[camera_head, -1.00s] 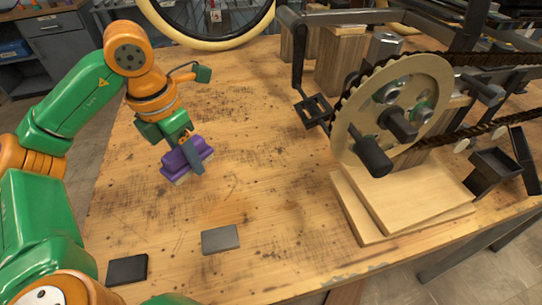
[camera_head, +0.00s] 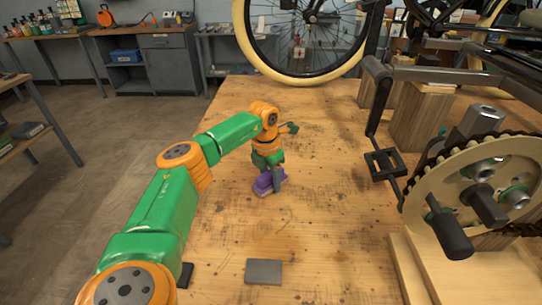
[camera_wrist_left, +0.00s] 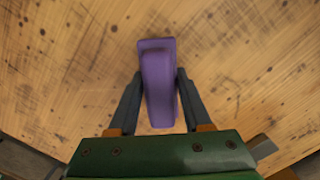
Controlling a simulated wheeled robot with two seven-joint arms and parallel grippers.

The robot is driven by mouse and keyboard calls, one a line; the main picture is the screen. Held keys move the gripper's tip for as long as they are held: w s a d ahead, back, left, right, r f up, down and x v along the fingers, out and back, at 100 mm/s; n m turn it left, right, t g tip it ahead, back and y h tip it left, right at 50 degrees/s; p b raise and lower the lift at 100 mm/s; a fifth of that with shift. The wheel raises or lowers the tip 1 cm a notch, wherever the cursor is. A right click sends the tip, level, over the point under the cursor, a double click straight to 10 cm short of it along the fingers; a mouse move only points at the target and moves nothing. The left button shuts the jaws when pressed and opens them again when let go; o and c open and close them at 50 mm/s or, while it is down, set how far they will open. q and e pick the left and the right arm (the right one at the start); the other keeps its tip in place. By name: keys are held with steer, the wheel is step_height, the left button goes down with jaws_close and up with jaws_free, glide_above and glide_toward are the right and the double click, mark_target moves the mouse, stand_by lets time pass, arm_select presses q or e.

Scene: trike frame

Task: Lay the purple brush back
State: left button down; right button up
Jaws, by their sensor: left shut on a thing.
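The purple brush (camera_head: 265,183) is at the left part of the wooden workbench, behind the grey plate. My left gripper (camera_head: 272,176) is shut on it from above. In the left wrist view the purple brush (camera_wrist_left: 158,80) sits between the two dark fingers (camera_wrist_left: 157,88), one on each long side, with bare wood beneath. The brush is at or just above the bench top; I cannot tell whether it touches. Its underside is mostly hidden. My right gripper is not in view.
A flat grey plate (camera_head: 264,271) and a dark plate (camera_head: 186,276), partly behind my arm, lie near the front. The trike's chainring (camera_head: 480,185) and wooden blocks (camera_head: 423,115) stand at the right. A wheel (camera_head: 300,35) stands behind. Bench (camera_head: 335,215) around the brush is clear.

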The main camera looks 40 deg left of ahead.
mark_target(268, 174)
arm_select(q)
steer(key=shift+f, duration=0.35)
steer(key=shift+c, duration=1.7)
jaws_free()
steer(key=shift+s+d, duration=0.1)
steer(key=shift+s, duration=0.05)
steer(key=shift+f, duration=0.1)
steer(key=r, duration=0.8)
steer(key=s+r, duration=0.1)
steer(key=r, duration=0.3)
steer(key=shift+p, duration=0.4)
steer(key=shift+r, duration=0.35)
